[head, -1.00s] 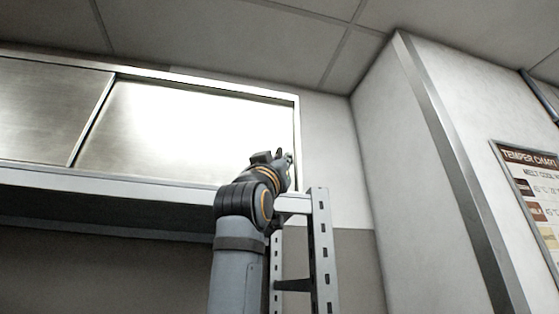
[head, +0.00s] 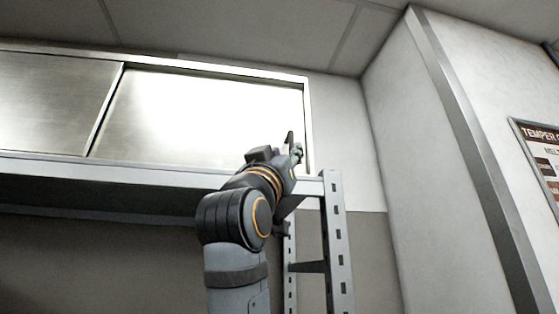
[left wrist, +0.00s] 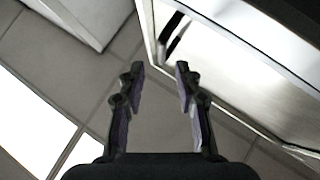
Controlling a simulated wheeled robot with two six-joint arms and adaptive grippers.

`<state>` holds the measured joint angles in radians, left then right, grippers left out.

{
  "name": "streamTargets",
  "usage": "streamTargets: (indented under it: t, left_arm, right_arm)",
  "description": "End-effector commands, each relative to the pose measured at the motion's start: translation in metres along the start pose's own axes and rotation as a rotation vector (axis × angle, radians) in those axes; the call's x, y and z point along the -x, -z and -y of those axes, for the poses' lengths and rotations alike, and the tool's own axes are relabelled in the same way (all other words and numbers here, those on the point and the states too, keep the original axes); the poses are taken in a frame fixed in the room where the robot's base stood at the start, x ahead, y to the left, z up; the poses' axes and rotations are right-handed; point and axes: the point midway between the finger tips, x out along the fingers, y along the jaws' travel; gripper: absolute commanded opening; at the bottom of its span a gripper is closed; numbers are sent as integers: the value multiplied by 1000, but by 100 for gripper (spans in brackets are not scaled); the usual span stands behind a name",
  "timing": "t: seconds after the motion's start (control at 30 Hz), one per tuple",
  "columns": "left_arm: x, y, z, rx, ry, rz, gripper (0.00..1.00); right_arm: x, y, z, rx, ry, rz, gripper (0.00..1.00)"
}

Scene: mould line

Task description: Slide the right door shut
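The right door (head: 190,115) is a bright metal panel in the right part of a wall cabinet in the head view. It meets the left door (head: 50,100) at a slanted upright edge. My left gripper (head: 294,147) is in front of the right door's right end, by the cabinet frame. In the left wrist view its two fingers (left wrist: 160,70) are apart with nothing between them. A shiny panel (left wrist: 245,50) with a dark upright slot (left wrist: 172,35) shows beyond the fingertips. I cannot tell whether a finger touches the door. My right gripper is not in view.
A perforated metal rack post (head: 336,240) stands just below and right of my left gripper. A pale wall column (head: 430,170) and a temper chart (head: 540,150) are at the right. A white ledge (head: 100,170) runs under the doors.

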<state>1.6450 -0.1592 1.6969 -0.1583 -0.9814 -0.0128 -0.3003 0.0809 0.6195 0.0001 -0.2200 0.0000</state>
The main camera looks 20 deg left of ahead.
Motion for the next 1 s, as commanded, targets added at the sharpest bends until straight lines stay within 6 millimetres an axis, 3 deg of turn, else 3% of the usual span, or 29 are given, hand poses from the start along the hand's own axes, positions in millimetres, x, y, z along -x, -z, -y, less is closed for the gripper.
streamTargets:
  t: [0.1,0.3,1.0]
  left_arm:
    - [24,0,0,3,-1,-2,34]
    - [44,0,0,2,-1,0,34]
    - [46,0,0,1,0,0,34]
  right_arm:
    - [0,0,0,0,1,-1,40]
    - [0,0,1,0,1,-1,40]
    - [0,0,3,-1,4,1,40]
